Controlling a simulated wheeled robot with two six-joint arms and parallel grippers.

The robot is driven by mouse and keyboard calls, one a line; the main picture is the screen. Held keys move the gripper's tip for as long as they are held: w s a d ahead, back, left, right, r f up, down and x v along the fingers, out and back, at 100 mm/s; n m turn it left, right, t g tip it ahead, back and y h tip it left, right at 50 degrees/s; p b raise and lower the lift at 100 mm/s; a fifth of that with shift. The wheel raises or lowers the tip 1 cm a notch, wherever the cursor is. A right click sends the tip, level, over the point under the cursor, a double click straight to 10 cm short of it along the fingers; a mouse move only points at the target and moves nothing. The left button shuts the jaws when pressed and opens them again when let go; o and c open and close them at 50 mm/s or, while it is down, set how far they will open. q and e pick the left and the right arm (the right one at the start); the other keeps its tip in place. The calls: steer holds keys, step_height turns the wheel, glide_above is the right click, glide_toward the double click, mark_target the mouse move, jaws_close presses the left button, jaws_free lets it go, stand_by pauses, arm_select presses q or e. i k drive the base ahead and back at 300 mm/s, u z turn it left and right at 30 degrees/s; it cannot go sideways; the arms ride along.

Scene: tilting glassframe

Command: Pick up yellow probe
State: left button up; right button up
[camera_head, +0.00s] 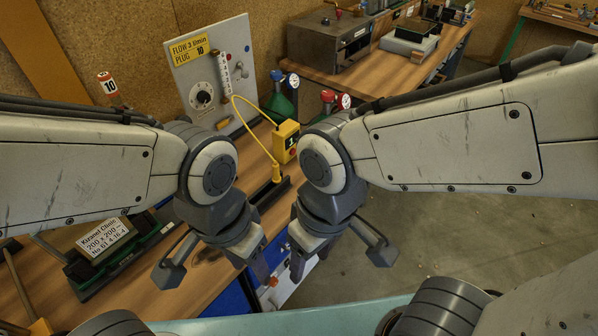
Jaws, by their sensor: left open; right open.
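The yellow probe (277,173) stands upright in a black holder (266,194) on the wooden bench. A yellow cable (254,128) loops from its top toward the panel and the yellow box (285,141). My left gripper (257,267) points down at the bench's front edge, nearer to me than the probe. It is open and empty. My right gripper (297,266) also points down, just right of the left one, open and empty. Both are apart from the probe. My wrists hide part of the bench around the holder.
A grey panel (239,50) with a dial and flow tube stands behind the probe. A labelled block (106,239) sits in a green fixture (120,262) at left. Open floor lies right.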

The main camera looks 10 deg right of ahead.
mark_target(277, 179)
steer(key=z, duration=1.5)
steer(key=i, duration=1.9)
steer(key=u, duration=3)
